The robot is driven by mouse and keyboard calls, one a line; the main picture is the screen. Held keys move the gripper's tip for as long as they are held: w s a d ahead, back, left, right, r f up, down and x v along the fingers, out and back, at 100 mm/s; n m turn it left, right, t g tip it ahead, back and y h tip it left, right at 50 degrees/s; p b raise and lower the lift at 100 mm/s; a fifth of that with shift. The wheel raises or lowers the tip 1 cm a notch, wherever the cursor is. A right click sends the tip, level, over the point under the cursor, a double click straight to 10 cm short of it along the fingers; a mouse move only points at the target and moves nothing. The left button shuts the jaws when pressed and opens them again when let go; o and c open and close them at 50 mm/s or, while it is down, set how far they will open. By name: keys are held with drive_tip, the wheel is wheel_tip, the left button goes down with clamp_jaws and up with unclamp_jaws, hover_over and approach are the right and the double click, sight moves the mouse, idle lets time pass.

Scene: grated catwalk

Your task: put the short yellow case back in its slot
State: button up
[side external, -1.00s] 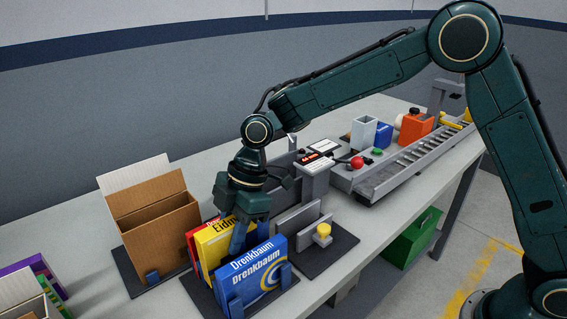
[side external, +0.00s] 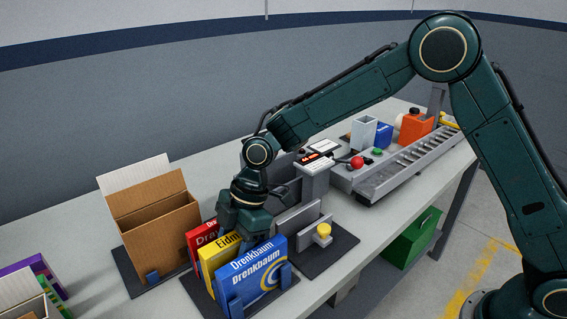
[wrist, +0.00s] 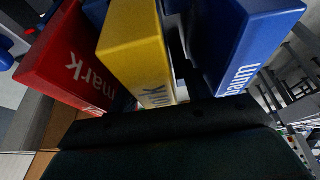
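The short yellow case (side external: 224,262) stands upright between a red case (side external: 201,240) on its left and a larger blue case (side external: 255,275) on its right. My gripper (side external: 246,228) reaches down over the yellow case and appears shut on it. Its fingertips are hidden among the cases. In the wrist view the yellow case (wrist: 135,38) sits in front of my gripper, with the red case (wrist: 72,55) at left and the blue case (wrist: 245,40) at right. The yellow case's bottom is hidden, so I cannot tell whether it touches the rack.
The rack has a dark base and blue end clips (side external: 236,305). A brown cardboard box (side external: 160,230) stands to its left. A grey fixture with a yellow knob (side external: 323,230) stands close on the right. A conveyor (side external: 415,158) lies farther back.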

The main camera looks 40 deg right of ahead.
drive_tip(key=shift+r, duration=0.15)
drive_tip(key=v, duration=1)
drive_tip(key=shift+d+r, duration=0.15)
drive_tip(key=shift+r, duration=0.15)
drive_tip(key=shift+d+r, duration=0.3)
drive_tip(key=shift+r, duration=0.3)
